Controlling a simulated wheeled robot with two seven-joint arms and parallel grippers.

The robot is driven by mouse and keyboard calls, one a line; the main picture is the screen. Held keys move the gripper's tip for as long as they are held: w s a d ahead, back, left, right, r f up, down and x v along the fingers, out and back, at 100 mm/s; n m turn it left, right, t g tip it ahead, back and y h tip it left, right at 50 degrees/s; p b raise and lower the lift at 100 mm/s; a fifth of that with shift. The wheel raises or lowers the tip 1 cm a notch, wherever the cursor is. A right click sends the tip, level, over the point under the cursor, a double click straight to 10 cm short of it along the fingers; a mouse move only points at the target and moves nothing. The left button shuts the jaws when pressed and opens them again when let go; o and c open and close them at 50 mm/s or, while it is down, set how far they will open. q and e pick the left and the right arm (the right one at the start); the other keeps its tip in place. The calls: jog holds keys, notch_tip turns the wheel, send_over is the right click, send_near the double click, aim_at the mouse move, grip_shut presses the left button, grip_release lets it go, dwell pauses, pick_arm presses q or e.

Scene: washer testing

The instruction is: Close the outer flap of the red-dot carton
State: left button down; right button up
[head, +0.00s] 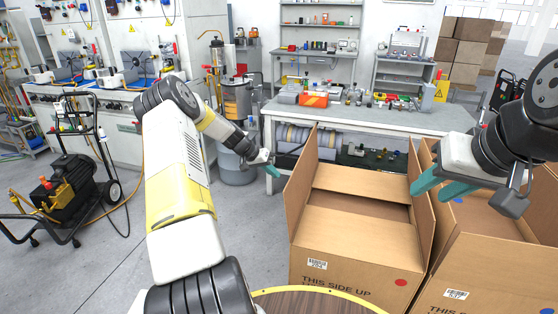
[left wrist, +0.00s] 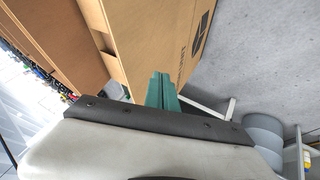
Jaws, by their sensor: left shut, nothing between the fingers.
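The red-dot carton (head: 340,274) stands in the middle of the head view, with its red dot at the lower right of the front face. Its front and back flaps lie folded inward with a dark gap between them. Its left outer flap (head: 301,180) and right outer flap (head: 420,217) stand up. My left gripper (head: 275,172) is shut and empty, just outside the left flap. Its teal fingers show in the left wrist view (left wrist: 162,90) beside printed cardboard; contact is unclear. My right gripper (head: 425,197) has its fingers apart at the right flap's upper edge.
A second open carton with a blue dot (head: 456,200) stands close on the right. A workbench (head: 380,118) with tools is behind. A round wooden top with a yellow rim (head: 315,300) is at the front.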

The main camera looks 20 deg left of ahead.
pick_arm(q)
jog(key=shift+w+d, duration=0.1)
jog(key=shift+d, duration=2.1)
